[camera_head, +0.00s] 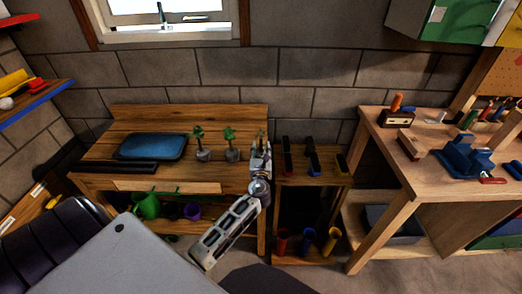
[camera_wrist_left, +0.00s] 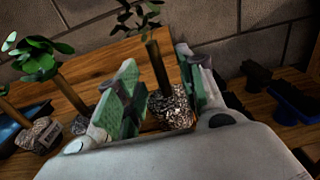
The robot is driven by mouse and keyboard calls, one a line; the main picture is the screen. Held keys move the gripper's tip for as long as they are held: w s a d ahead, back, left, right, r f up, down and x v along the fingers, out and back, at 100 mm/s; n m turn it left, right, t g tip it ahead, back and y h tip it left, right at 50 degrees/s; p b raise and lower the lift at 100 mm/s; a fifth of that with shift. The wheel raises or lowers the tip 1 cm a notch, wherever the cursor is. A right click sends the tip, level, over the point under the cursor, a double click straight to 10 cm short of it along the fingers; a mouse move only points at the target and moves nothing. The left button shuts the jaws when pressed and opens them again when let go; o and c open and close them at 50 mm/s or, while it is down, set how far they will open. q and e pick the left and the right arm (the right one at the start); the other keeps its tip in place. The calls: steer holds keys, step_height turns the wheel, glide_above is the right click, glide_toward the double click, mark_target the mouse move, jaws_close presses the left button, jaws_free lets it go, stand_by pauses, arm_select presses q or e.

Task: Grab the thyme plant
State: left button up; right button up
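Small potted plants stand in a row on the wooden bench (camera_head: 120,122). In the head view a left plant (camera_head: 203,153) and a middle plant (camera_head: 231,154) show clearly; which one is thyme I cannot tell. A third plant (camera_wrist_left: 173,108), with a brown stem and a speckled grey base, stands between the fingers in the left wrist view. My left gripper (camera_wrist_left: 160,90) is open around it, with green-padded fingers on either side and a gap to the stem. In the head view my left gripper (camera_head: 261,150) mostly hides this plant. My right gripper is not in view.
A blue tray (camera_head: 152,147) lies left of the plants. A lower stand (camera_head: 318,179) with dark blocks is to the right, then a workbench (camera_head: 430,178) with tools. A green watering can (camera_head: 147,205) and a purple pot (camera_head: 192,211) sit below the bench top.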

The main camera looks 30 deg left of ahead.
mark_target(261, 145)
arm_select(q)
steer(key=shift+x, duration=1.65)
steer(key=shift+c, duration=0.2)
jaws_close()
